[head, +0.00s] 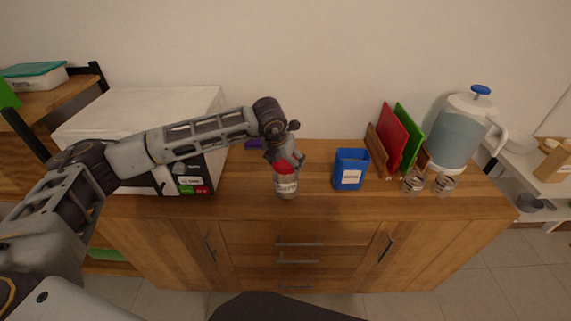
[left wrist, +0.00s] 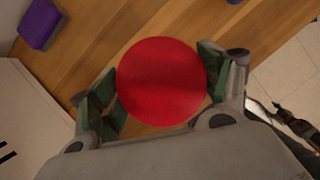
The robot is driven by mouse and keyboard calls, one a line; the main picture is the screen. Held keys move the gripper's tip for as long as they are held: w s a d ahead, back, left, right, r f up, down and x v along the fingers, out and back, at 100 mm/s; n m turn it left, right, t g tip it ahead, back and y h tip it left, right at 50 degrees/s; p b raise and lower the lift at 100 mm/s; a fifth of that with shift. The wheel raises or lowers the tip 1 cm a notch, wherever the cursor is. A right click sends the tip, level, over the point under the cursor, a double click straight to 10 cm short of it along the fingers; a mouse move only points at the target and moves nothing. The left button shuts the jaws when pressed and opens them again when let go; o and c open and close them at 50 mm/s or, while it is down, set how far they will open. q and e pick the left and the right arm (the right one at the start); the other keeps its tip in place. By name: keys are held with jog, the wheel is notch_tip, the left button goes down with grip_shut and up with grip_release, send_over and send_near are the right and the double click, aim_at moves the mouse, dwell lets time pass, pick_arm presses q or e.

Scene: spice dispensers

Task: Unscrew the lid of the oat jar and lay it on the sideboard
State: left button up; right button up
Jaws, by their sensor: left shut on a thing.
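The oat jar (head: 286,187) stands upright near the front edge of the wooden sideboard (head: 330,205). It is clear with a pale label, and its red lid (head: 285,167) is on top. My left gripper (head: 284,160) comes down over the jar from above, its fingers at the lid. In the left wrist view the round red lid (left wrist: 162,82) sits between the two fingers, which are shut on it. The jar body is hidden below the lid in that view.
A blue container (head: 350,169) stands right of the jar. Farther right are red and green boards (head: 392,135), two small glasses (head: 413,183) and a water dispenser (head: 455,130). A white microwave-like box (head: 150,115) stands left. A purple block (left wrist: 40,24) lies behind the jar.

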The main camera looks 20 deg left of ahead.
pick_arm(q)
jog(key=shift+d+f+n+y+b, duration=0.15)
jog(key=shift+n+y+b, duration=0.35)
jog(key=shift+n, duration=0.4)
jog(key=shift+n+y+b, duration=0.4)
jog(key=shift+n+b, duration=0.45)
jog(key=shift+n, duration=1.05)
pick_arm(e)
jog(key=shift+d+f, duration=0.2)
jog(key=shift+f, duration=1.6)
pick_arm(q)
jog(key=shift+y+b, duration=0.3)
